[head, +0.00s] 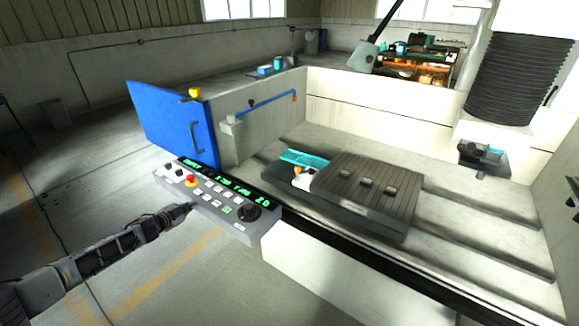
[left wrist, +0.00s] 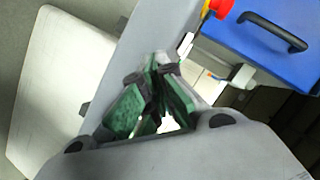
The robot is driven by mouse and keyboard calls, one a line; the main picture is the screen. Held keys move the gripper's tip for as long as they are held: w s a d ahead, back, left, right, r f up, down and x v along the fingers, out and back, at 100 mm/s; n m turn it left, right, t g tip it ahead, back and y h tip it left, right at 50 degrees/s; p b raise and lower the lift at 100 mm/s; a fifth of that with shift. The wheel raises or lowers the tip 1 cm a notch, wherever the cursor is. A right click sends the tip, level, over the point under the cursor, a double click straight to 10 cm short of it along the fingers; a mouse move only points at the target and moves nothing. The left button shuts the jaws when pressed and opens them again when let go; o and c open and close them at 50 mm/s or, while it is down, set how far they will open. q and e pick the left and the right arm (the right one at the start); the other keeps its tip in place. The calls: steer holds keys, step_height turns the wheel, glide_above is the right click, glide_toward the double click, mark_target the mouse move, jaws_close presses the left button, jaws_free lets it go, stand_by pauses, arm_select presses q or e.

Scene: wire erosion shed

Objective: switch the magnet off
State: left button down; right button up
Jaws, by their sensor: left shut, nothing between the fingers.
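A grey control panel (head: 215,200) with a green lit display, a red button (head: 191,180), several small pale keys and a black dial (head: 250,211) stands at the machine's front left. A dark ribbed block (head: 368,190), which looks like the magnetic chuck, sits on the machine bed. A white and orange part (head: 303,176) is at its left end, by a cyan strip (head: 303,158). My left gripper (head: 188,207) is at the panel's near left side; contact is unclear. Its green-padded fingers (left wrist: 157,85) are shut and empty in the left wrist view. My right gripper is out of view.
A blue door (head: 170,122) with a handle stands behind the panel; it also fills the upper right of the left wrist view (left wrist: 245,35). The machine's pale walls (head: 385,120) enclose the bed. A black bellows column (head: 515,80) rises at right. Floor at left is clear.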

arm_select(q)
steer(key=s+d+n+g+h, duration=0.1)
steer(key=s+d+h, duration=0.1)
steer(key=d, duration=0.3)
steer(key=s+d+n+g+h, duration=0.1)
steer(key=s+d+h, duration=0.2)
steer(key=s+d, duration=0.2)
steer(key=s+d+g+h, duration=0.1)
steer(key=s+d+h, duration=0.1)
steer(key=d, duration=0.5)
steer(key=shift+s+d+n+g+h, duration=0.2)
steer(key=shift+s+n+g+h, duration=0.15)
steer(key=shift+s, duration=0.4)
steer(key=s+d+r+n+g+h, duration=0.5)
steer(key=s+d+r+n+h, duration=0.2)
steer(key=s+d+n, duration=0.3)
steer(key=shift+d+r+n, duration=0.2)
steer(key=shift+r+n, duration=0.15)
steer(key=shift+n, duration=0.3)
steer(key=shift+n, duration=0.5)
